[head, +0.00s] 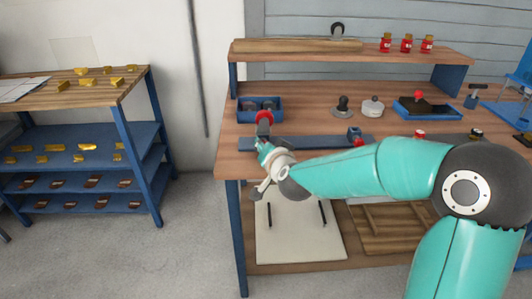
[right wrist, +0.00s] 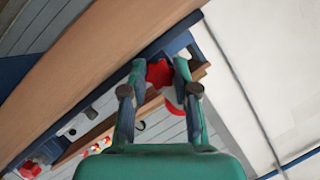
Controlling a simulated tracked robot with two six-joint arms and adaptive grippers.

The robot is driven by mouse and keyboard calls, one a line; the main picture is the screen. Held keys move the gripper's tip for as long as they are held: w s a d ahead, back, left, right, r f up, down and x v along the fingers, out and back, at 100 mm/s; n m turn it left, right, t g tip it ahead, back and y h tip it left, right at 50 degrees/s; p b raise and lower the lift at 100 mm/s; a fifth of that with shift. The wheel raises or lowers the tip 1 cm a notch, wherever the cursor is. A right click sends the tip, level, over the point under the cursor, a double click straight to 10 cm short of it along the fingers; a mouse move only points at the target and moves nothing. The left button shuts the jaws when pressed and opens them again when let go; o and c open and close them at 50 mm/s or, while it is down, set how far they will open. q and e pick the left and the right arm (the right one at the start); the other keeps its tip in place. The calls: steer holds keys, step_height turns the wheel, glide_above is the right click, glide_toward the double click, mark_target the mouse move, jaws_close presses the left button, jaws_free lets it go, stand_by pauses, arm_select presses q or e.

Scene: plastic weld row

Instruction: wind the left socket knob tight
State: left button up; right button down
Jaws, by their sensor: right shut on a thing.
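A red knob (head: 263,117) stands at the left end of the bench, in front of a blue bin. In the right wrist view the red knob (right wrist: 158,73) sits between the fingertips of my right gripper (right wrist: 161,68), which is shut on it. In the head view my right gripper (head: 264,146) is small and partly hidden by its own wrist. The socket under the knob is mostly hidden by the gripper. A second socket with a red part (head: 358,142) stands further right along the blue-grey rail (head: 315,142). My left gripper is not in view.
The blue bin (head: 274,116) is close behind the knob. A raised shelf (head: 350,47) with several red bottles runs along the back. A black knob, a pale pot (head: 372,107) and a blue tray (head: 428,111) stand further right. A blue rack (head: 138,130) stands left, across clear floor.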

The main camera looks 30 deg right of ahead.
steer(key=shift+d, duration=0.2)
steer(key=c, duration=0.9)
jaws_free()
steer(key=shift+s, duration=0.1)
steer(key=shift+o, duration=0.2)
steer(key=shift+a, duration=0.1)
steer(key=shift+s+a, duration=0.1)
steer(key=v, duration=0.7)
steer(key=shift+s+r, duration=0.2)
steer(key=shift+s, duration=0.1)
